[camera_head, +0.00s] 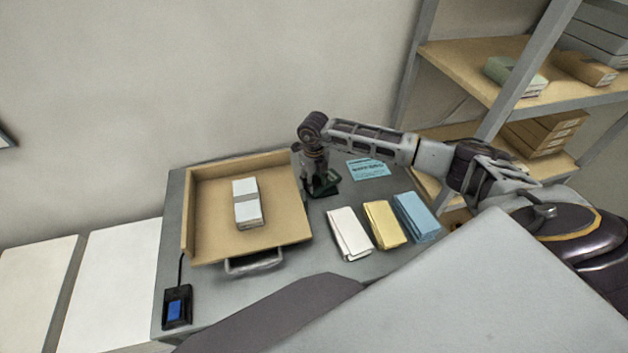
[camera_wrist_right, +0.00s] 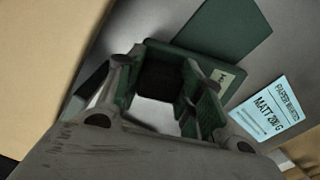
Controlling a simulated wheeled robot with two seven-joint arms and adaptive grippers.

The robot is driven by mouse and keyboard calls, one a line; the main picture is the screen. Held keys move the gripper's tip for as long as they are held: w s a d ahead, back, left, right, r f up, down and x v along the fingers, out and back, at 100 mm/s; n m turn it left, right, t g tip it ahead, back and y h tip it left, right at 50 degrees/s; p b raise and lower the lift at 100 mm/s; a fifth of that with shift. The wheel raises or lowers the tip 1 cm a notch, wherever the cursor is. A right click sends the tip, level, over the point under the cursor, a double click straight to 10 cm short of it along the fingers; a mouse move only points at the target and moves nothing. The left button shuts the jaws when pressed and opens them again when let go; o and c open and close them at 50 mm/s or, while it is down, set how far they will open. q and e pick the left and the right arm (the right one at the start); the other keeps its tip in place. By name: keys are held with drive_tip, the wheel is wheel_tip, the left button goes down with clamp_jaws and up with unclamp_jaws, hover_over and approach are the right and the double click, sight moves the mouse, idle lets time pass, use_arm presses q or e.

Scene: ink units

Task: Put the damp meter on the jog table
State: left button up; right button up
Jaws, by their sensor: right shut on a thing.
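My right gripper (camera_head: 317,178) reaches down at the back of the grey table, just right of the jog table. It is shut on a dark green thing, which I take to be the damp meter (camera_wrist_right: 160,82); my fingers hide much of it. A dark green plate (camera_wrist_right: 225,35) lies beside it in the wrist view. The jog table (camera_head: 205,240) is a tan tray with raised back and left walls and a front handle. A banded white paper stack (camera_head: 247,212) lies on it. My left gripper is not in view.
White (camera_head: 348,235), yellow (camera_head: 384,225) and blue (camera_head: 415,217) paper stacks lie right of the jog table. A light-blue card (camera_head: 367,169) lies behind them. A dark box with a blue panel (camera_head: 177,307) sits front left, on a cable. Shelves (camera_head: 470,70) stand right.

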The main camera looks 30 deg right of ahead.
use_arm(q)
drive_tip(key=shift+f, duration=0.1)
use_arm(e)
drive_tip(key=shift+f, duration=0.1)
drive_tip(key=o, duration=1.2)
drive_tip(key=shift+c, duration=0.2)
wheel_tip(320, 180, up, 11)
drive_tip(key=shift+f+b, duration=0.1)
drive_tip(key=shift+b, duration=0.7)
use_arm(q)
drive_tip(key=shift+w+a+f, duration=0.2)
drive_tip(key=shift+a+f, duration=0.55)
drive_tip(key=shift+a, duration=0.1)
use_arm(e)
drive_tip(key=shift+r, duration=0.75)
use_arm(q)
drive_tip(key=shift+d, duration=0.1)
